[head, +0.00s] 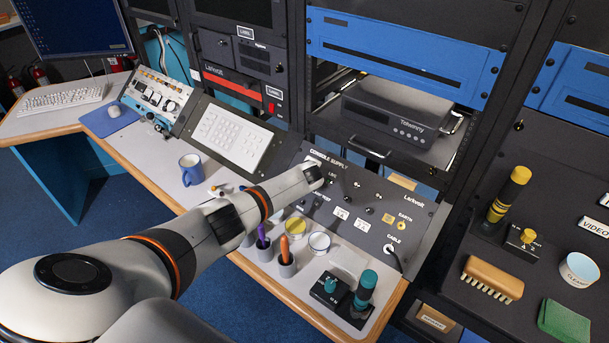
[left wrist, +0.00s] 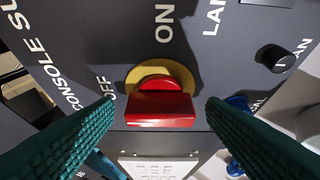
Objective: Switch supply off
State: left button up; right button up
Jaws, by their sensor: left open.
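A red knob with a broad bar-shaped grip (left wrist: 160,108) sits on a yellow disc (left wrist: 184,75) on the dark console supply panel (head: 371,188). In the left wrist view, ON is printed above the disc and OFF to its left. The bar lies left to right, its left end nearest OFF; I see no pointer mark. My left gripper (left wrist: 160,106) is open, its teal fingers on either side of the bar with a gap at each side. In the head view my left gripper hides the knob. My right gripper is not in view.
The panel also carries a black knob (left wrist: 277,58) and a cable socket (head: 391,249). In front stand holders with a purple-handled tool (head: 262,235) and an orange-handled tool (head: 285,248). A teal-handled item (head: 365,288) and a blue mug (head: 190,169) stand on the desk.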

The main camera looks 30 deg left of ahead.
pick_arm(q)
jog(key=p+v, duration=0.2)
jog(key=v, duration=0.9)
jog(key=shift+s, duration=0.2)
jog(key=shift+d+r, duration=0.1)
